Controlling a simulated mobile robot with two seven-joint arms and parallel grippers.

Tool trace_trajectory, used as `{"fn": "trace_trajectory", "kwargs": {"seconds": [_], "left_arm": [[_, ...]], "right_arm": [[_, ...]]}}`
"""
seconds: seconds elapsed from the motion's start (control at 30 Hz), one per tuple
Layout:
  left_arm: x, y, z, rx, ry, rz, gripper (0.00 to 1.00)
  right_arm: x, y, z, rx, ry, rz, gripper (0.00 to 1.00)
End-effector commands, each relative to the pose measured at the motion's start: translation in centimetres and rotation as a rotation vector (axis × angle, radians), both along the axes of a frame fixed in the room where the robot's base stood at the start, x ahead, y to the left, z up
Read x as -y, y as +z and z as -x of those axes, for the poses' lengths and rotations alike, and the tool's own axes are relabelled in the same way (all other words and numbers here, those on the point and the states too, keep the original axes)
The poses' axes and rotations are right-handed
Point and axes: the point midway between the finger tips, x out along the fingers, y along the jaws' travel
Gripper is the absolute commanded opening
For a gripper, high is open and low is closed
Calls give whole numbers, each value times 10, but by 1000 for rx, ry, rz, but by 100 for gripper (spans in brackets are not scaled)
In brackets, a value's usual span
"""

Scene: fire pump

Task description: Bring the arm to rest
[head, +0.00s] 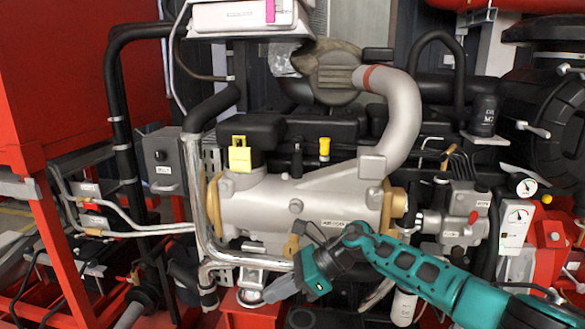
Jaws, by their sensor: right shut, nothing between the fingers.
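My right arm (420,272), teal and black, comes in from the lower right and reaches toward the lower middle of the head view. Its gripper (270,294) points down and to the left, in front of the lower part of the pump engine. The gripper is shut and holds nothing. It shows close to a bright metal fitting above a red bracket (250,312); I cannot tell whether they touch. My left gripper is not in view.
The grey engine body (300,203) with its large curved pipe (402,115) fills the middle. A red cabinet and frame (60,80) stand at the left. Gauges (526,187), red valve parts (551,240) and a black housing (548,110) crowd the right. Little free room shows.

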Motion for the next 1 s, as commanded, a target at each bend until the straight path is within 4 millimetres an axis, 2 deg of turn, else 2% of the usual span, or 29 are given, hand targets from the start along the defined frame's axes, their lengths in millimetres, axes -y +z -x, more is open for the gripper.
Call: {"fn": "trace_trajectory", "kwargs": {"seconds": [0.03,0.1,0.2,0.37,0.47,0.67,0.77,0.93,0.97,1.0], "left_arm": [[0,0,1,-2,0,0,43],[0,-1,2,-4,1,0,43],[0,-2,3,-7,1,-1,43],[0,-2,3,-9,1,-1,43],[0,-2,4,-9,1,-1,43],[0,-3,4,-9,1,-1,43],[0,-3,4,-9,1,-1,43],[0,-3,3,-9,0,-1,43],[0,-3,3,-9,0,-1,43],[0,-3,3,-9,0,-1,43]], "right_arm": [[-21,-8,18,-97,-58,-110,0],[-42,-11,34,-233,-152,-251,0],[-60,-9,51,-449,-298,-444,0],[-61,-8,66,-827,-547,-728,0],[-45,-14,69,-1078,-710,-892,0],[12,-48,82,-1586,-1041,-1201,0],[50,-75,97,-1833,-1206,-1351,0],[117,-126,143,-2225,-1481,-1612,0],[128,-135,153,2189,1459,1587,0],[143,-145,168,2104,1408,1529,0]]}}
